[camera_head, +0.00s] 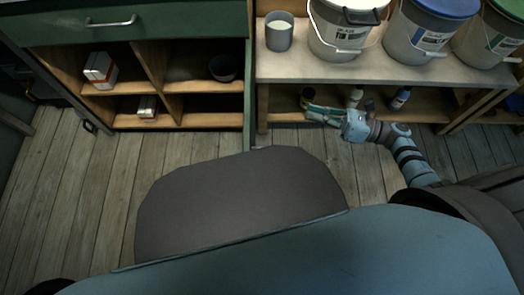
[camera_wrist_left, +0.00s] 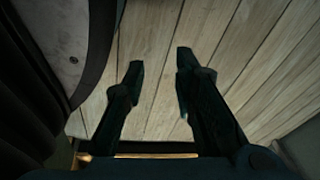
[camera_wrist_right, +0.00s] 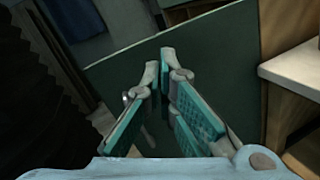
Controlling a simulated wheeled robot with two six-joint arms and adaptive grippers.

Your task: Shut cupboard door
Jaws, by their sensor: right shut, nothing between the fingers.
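The cupboard (camera_head: 185,27) stands at the upper left of the head view, with its compartments exposed. Its green door (camera_head: 247,115) stands open at the right side and shows almost edge-on. In the right wrist view the door (camera_wrist_right: 225,55) is a broad dark green panel beyond the fingers. My right gripper (camera_head: 312,110) is shut and empty, to the right of the door, in front of the low bench. Its fingertips also show in the right wrist view (camera_wrist_right: 165,62); contact with the door cannot be told. My left gripper (camera_wrist_left: 160,75) is open and empty above the floorboards.
The bench (camera_head: 300,65) right of the door bears a cup (camera_head: 279,32) and several lidded buckets, including a blue-lidded one (camera_head: 420,35). Bottles (camera_head: 400,98) stand on its lower shelf. Boxes (camera_head: 100,68) and a dark bowl (camera_head: 223,67) sit in the cupboard. Floor before the cupboard is clear.

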